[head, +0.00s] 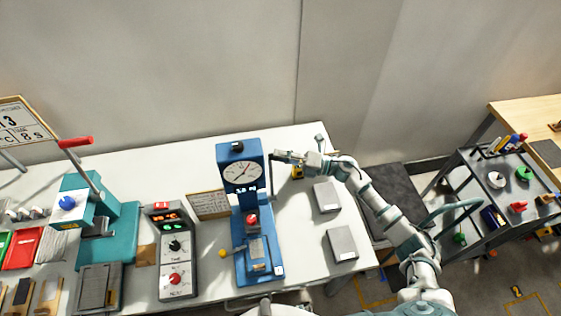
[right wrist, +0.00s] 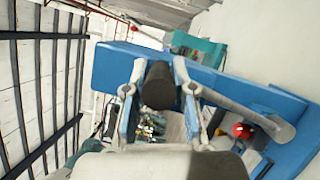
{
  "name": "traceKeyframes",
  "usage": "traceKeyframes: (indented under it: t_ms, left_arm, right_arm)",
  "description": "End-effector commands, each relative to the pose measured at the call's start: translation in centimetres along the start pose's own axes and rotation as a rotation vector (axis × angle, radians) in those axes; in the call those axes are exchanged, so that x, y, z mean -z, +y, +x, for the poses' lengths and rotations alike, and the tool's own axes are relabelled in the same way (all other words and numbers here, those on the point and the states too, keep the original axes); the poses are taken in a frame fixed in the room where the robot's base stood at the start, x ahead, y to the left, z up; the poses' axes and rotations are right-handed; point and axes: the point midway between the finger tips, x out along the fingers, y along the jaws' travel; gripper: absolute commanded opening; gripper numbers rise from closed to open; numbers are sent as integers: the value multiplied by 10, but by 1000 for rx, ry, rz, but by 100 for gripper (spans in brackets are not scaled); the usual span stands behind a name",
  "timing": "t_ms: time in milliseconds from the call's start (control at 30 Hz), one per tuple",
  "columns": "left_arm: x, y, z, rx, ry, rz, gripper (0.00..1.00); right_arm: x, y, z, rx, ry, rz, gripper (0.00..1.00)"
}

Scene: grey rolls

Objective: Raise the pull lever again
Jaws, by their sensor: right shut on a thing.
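The blue machine (head: 239,153) with a round clock-like dial stands upright on the white table. Its pull lever (head: 270,178) shows as a thin dark bar on the machine's right side. My right gripper (head: 278,156) is at the lever's upper end, level with the dial. In the right wrist view, the dark cylindrical lever grip (right wrist: 158,86) sits between the two fingers of my right gripper (right wrist: 160,82), which is shut on it. The fingers partly hide the blue machine body (right wrist: 115,68) behind. My left gripper is in neither view.
A teal press (head: 118,235) with a red-handled lever stands to the left. A grey control box (head: 178,254) is between them. A tool cart (head: 475,190) stands farther right.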

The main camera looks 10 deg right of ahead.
Motion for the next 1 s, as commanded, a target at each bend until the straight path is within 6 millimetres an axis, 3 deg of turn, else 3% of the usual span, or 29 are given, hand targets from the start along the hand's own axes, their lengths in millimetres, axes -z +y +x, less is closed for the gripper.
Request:
traceKeyframes:
  t_ms: [100,500,533,600,1000]
  left_arm:
    - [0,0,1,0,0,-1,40]
    - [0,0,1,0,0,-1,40]
    - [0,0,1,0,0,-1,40]
    - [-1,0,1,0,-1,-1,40]
    - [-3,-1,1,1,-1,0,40]
  right_arm:
    - [-10,-1,-2,4,-18,-6,0]
    - [-12,-1,-1,6,-20,-7,0]
    - [-12,-1,-1,6,-20,-7,29]
    - [-11,-1,0,6,-18,-6,47]
    - [-5,-2,-2,7,-8,-4,50]
